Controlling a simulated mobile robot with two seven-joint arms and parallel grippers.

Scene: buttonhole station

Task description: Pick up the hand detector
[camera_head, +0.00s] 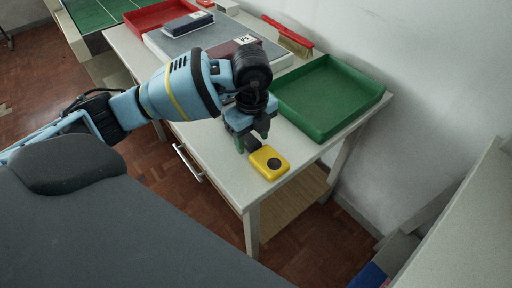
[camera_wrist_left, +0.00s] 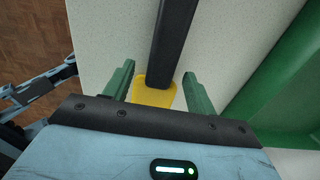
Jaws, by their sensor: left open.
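The hand detector (camera_head: 268,162) is a yellow block with a dark round spot, lying near the front corner of the white table. My left gripper (camera_head: 252,143) points down just beside and above its far end. In the left wrist view, the two green fingers of the gripper (camera_wrist_left: 160,84) are apart, with part of the yellow detector (camera_wrist_left: 154,95) showing between them. A long dark bar crosses in front of the yellow there; I cannot tell whether it belongs to the detector. No grip on the detector shows. My right gripper is not in view.
A green tray (camera_head: 352,128) lies close by on the right of the white table (camera_head: 205,150). A red-handled brush (camera_head: 290,38), a grey plate (camera_head: 168,45) and a red tray (camera_head: 140,22) are farther back. A wall runs along the right side.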

